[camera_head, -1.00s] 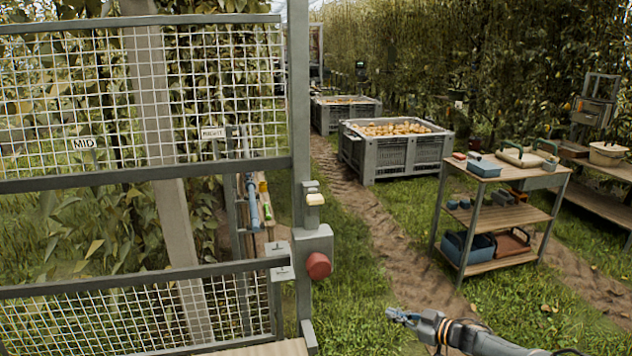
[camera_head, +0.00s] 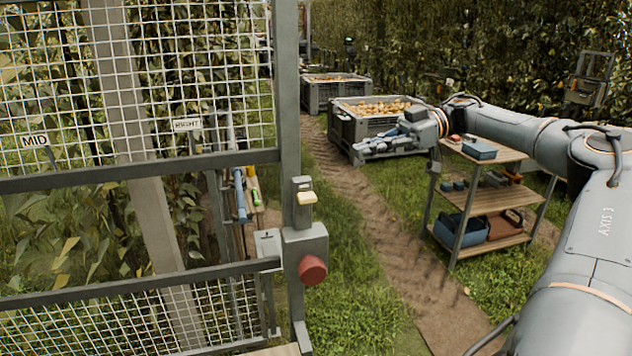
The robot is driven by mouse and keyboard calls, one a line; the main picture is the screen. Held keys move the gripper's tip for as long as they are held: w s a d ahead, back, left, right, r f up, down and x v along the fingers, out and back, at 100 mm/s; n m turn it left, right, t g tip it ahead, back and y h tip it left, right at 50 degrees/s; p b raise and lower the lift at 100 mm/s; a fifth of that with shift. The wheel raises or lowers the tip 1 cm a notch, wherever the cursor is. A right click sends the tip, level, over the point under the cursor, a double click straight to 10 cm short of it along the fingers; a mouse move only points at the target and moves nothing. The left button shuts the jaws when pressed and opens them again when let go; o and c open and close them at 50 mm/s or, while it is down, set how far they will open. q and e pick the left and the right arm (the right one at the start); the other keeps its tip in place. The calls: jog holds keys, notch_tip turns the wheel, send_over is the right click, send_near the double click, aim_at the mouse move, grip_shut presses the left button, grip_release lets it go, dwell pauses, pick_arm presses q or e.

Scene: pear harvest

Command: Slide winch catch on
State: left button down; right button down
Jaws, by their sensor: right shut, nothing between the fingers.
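A grey post at the gate's right side carries a small bracket with a cream slider (camera_head: 307,197), which I take to be the winch catch. I cannot tell its set position. Below it is a grey box (camera_head: 296,252) with a round red knob (camera_head: 313,269). My right gripper (camera_head: 362,150) is shut and empty, pointing left. In the picture it is up and right of the cream slider, apart from it, with the crate behind it. My left gripper is out of view.
The mesh gate (camera_head: 140,170) with its rails fills the left side. Crates of pears (camera_head: 345,122) stand behind along a dirt track. A wooden shelf cart (camera_head: 495,200) stands right, partly behind my right arm.

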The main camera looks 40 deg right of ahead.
jog(key=p, duration=0.3)
send_over(306, 204)
jog(key=d, duration=0.3)
notch_tip(306, 204, down, 2)
jog(key=f, duration=0.1)
jog(key=f+p, duration=0.1)
jog(key=f, duration=0.2)
jog(key=shift+s+f, duration=0.25)
notch_tip(306, 204, down, 4)
jog(key=b, duration=0.2)
jog(key=shift+s+d+b, duration=0.1)
jog(key=shift+b, duration=0.2)
jog(key=shift+r, duration=0.1)
